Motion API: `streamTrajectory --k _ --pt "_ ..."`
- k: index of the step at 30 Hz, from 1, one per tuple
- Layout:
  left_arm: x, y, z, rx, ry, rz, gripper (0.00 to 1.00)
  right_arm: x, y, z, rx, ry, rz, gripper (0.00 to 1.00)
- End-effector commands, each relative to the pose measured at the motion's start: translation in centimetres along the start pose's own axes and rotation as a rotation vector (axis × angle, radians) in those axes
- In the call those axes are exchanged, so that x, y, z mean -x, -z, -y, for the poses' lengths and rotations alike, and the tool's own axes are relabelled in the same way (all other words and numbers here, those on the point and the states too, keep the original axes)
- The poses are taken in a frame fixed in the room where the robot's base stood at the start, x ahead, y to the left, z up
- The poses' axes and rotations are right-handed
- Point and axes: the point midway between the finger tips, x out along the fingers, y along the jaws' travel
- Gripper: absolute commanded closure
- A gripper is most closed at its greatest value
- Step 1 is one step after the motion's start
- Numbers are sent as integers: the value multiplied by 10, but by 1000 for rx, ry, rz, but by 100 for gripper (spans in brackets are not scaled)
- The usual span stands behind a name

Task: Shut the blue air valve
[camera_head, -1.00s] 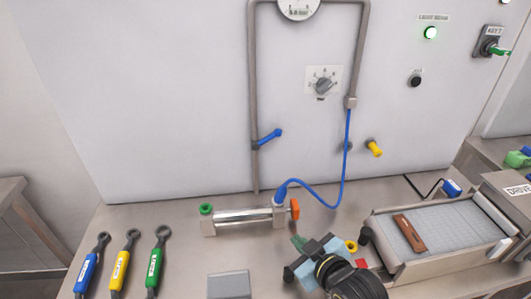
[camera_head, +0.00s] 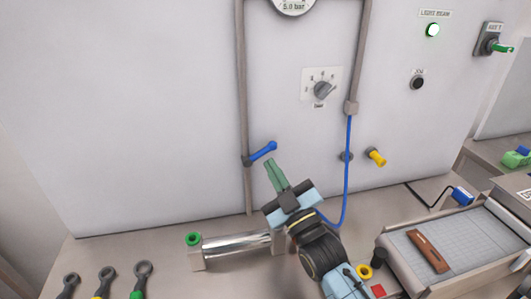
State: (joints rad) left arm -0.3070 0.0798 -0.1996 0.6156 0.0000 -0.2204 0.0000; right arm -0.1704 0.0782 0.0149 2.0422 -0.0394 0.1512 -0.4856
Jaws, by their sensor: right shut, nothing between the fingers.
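The blue air valve (camera_head: 262,152) is a blue lever on the grey vertical pipe (camera_head: 244,100) on the wall panel. The lever points right and slightly up from the pipe, so it lies across the pipe. My right gripper (camera_head: 272,170) has green fingers, shut and empty, pointing up just below and right of the lever. A small gap seems to show between fingertips and lever; depth is hard to judge. The gauge (camera_head: 293,5) above reads 5.0 bar and is cut by the top edge. My left gripper is not in view.
A blue hose (camera_head: 347,160) hangs right of my right gripper. A metal cylinder (camera_head: 235,245) lies on the bench below the valve, partly hidden by my arm. A yellow-handled fitting (camera_head: 376,157) and a dial (camera_head: 322,90) are on the panel. A conveyor tray (camera_head: 400,243) stands at right.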

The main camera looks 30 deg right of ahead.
Motion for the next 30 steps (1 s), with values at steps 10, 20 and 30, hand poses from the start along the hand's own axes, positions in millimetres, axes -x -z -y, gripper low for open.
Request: streamTrajectory --k 10,20,30 --pt "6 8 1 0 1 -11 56 -62 -1 0 0 0 0 100" --pt "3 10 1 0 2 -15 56 -51 -20 0 -1 1 1 100" --pt "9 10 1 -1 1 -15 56 -49 -24 -1 0 3 5 100"
